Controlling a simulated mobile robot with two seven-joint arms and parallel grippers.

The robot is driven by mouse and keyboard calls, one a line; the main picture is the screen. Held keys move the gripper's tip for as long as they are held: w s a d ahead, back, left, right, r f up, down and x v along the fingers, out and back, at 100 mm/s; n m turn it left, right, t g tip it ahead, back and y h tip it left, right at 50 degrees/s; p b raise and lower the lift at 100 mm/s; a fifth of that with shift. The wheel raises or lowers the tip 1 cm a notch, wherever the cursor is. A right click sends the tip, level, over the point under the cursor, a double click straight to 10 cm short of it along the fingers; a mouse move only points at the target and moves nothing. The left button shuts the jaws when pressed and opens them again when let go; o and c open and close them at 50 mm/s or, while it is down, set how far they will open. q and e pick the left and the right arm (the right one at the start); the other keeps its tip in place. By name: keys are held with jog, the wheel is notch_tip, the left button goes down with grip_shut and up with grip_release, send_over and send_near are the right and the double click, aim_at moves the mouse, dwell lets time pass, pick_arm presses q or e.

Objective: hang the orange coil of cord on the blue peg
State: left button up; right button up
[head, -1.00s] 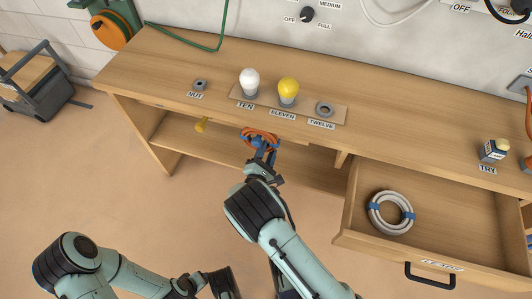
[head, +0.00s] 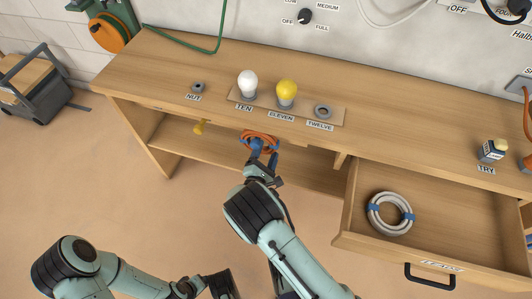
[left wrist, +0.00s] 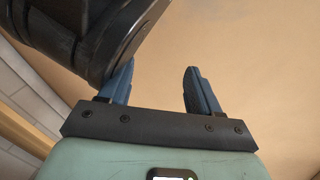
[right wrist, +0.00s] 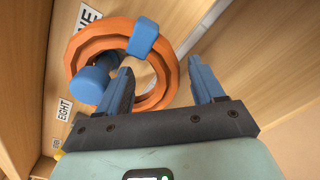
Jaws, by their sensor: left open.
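The orange coil of cord (right wrist: 168,85) has a blue band (right wrist: 145,37) and is close in front of my right gripper (right wrist: 163,80) in the right wrist view. The blue peg (right wrist: 93,85) comes out through the coil's opening, its thick end in front of the coil's lower left part. In the head view the coil (head: 262,138) is under the workbench's front edge, just beyond my right gripper (head: 264,154). The right fingers are apart, and I see no grip on the cord. My left gripper (left wrist: 155,85) is open and empty, away from the coil.
A yellow peg (head: 199,127) sticks out left of the coil under the bench top (head: 160,65). An open drawer (head: 455,215) with a grey coil (head: 391,213) juts out on the right. Two bulbs stand on the bench. The floor in front is clear.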

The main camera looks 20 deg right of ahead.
pick_arm(q)
jog(key=shift+t, duration=0.7)
jog(key=w+r+p, duration=0.1)
jog(key=r, duration=0.1)
jog(key=w+d+r+p, duration=0.1)
jog(key=w+r, duration=0.1)
jog(key=shift+w+r+p, duration=0.25)
jog(key=shift+p, duration=0.1)
pick_arm(e)
jog(key=v, duration=1.3)
jog(key=shift+s+a, duration=0.2)
